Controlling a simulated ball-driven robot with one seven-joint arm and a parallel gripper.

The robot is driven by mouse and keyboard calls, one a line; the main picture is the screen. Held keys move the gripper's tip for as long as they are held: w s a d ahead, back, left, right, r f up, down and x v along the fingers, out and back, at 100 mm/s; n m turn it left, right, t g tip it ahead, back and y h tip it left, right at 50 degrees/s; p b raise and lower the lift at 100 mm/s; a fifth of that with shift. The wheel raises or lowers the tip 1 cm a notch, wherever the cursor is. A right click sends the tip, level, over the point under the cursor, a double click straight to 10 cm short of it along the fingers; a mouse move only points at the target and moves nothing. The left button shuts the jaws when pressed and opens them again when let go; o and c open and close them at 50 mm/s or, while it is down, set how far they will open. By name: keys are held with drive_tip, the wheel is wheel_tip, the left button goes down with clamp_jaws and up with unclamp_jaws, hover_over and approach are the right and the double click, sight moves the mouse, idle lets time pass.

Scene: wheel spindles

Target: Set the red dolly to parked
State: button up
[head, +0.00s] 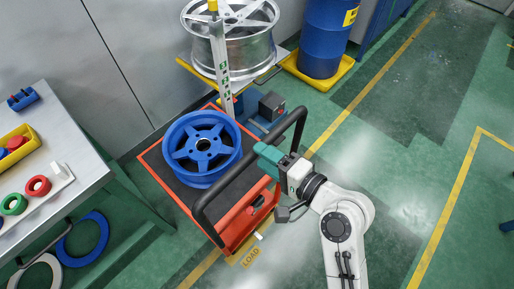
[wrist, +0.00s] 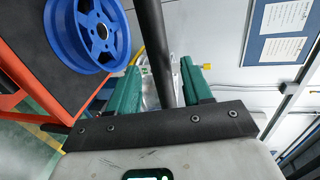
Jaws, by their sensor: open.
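The red dolly (head: 226,240) stands on the floor in the middle of the head view, with an orange-red frame and a dark deck. A blue five-spoke wheel (head: 202,147) lies on its deck; the wheel also shows in the wrist view (wrist: 72,38). The dolly's black push handle (head: 225,187) rises at its near side. My gripper (head: 268,153) is at the handle. In the wrist view its green fingers (wrist: 160,85) are apart, with the black handle bar (wrist: 152,38) passing between them. A small dark and red part (head: 256,206) is on the dolly's near panel.
A yellow "LOAD" floor label (head: 251,257) lies beside the dolly. A stand holding a silver wheel (head: 247,45) and a blue drum (head: 322,40) are behind. A grey workbench (head: 75,150) with coloured rings stands left. The right-hand floor is clear.

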drive_tip(key=shift+x, duration=1.7)
drive_tip(key=shift+s, duration=0.1)
drive_tip(key=shift+c, duration=0.5)
clamp_jaws()
drive_tip(key=shift+f, duration=0.1)
